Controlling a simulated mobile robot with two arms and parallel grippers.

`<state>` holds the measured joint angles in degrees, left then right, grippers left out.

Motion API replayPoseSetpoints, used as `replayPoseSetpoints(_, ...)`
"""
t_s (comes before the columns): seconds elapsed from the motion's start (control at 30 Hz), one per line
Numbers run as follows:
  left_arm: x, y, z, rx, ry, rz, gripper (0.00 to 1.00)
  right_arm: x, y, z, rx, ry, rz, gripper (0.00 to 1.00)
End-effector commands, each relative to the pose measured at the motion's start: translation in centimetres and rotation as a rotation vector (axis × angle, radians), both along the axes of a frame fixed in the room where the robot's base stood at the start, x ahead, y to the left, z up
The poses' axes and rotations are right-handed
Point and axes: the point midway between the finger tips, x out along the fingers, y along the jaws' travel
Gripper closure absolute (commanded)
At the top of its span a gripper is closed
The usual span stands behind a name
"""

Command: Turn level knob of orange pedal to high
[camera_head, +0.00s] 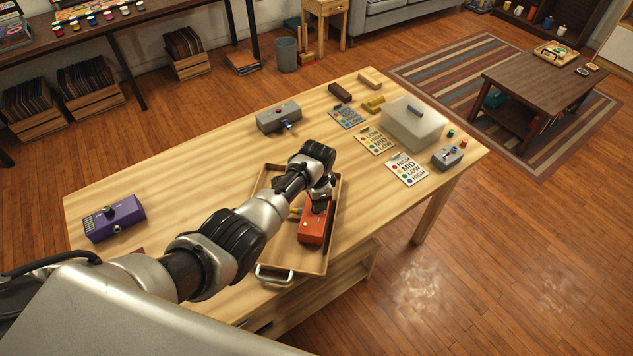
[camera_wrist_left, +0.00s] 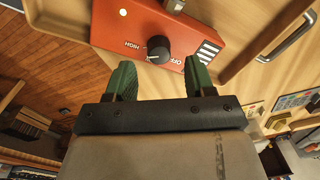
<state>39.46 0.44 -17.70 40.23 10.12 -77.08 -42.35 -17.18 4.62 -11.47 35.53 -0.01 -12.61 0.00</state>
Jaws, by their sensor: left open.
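The orange pedal (camera_head: 312,228) lies in the wooden tray (camera_head: 334,222) on the table, partly hidden by my left gripper. In the left wrist view the orange pedal (camera_wrist_left: 115,28) fills the upper middle. Its black knob (camera_wrist_left: 158,47) has a pale pointer mark, and the upside-down word HIGH is printed to the left of the knob. My left gripper (camera_wrist_left: 160,75) has green fingers, open, with the knob in line with the gap between them. Whether the fingertips reach beside the knob or stop short is unclear. In the head view my left gripper (camera_head: 320,194) is over the pedal's far end. My right gripper is not in view.
A purple pedal (camera_head: 114,217) stands at the table's left, a grey device (camera_head: 278,117) behind the tray. Label cards, a translucent box (camera_head: 413,124) and a small grey pedal (camera_head: 447,157) are at the right. The tray's walls and handle (camera_head: 273,274) surround the orange pedal.

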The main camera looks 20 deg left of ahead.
Motion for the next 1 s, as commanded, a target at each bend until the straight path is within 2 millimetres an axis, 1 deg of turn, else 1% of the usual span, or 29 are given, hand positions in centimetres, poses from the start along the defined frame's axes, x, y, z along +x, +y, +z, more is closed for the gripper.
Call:
replayPoseSetpoints(0.03, 0.0, 0.0, 1.2, 0.000, -0.003, -0.001, 0.46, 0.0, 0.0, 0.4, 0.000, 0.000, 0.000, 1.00)
replayPoseSetpoints(0.1, -0.1, -0.1, 2.4, -0.001, -0.003, -0.002, 0.46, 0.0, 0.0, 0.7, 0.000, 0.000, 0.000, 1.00)
replayPoseSetpoints(0.3, -0.1, -0.1, 5.4, 0.000, -0.002, 0.000, 0.46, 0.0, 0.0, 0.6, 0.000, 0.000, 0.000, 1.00)
replayPoseSetpoints(0.4, -0.2, -0.1, 6.5, 0.000, -0.001, 0.000, 0.46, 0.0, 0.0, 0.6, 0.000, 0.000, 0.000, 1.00)
replayPoseSetpoints(0.6, -0.2, -0.2, 7.3, 0.000, 0.000, 0.000, 0.46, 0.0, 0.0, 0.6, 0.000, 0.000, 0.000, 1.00)
replayPoseSetpoints(1.0, -0.2, -0.2, 7.3, -0.001, 0.001, 0.000, 0.46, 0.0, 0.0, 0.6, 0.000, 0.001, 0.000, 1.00)
